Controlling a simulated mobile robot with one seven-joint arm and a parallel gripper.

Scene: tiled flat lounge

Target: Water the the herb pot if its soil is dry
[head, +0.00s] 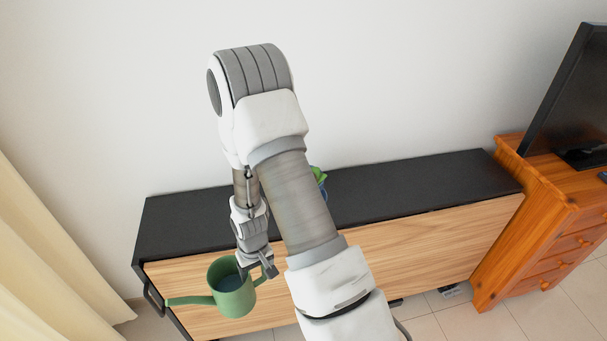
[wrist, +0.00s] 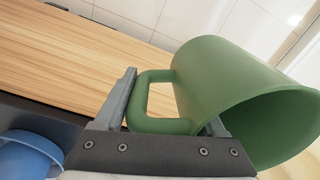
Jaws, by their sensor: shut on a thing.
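A green watering can (head: 233,297) hangs from my gripper (head: 264,269) in front of the cabinet's wooden face, with its spout pointing left. Its open top shows a dark bluish inside, perhaps water. In the wrist view the fingers of my gripper (wrist: 168,108) are shut on the handle of the watering can (wrist: 225,80). The herb pot stands on the black cabinet top, mostly hidden behind my arm; some green leaves and a bit of blue pot (head: 323,188) show. A blue rim, likely the same pot (wrist: 40,140), shows at the wrist view's lower left. Its soil is not visible.
The low cabinet's black top (head: 420,185) is clear to the right of the pot. A wooden drawer unit (head: 545,235) with a dark screen (head: 570,95) stands at the right. A cream curtain (head: 45,260) hangs at the left. A white wall is behind.

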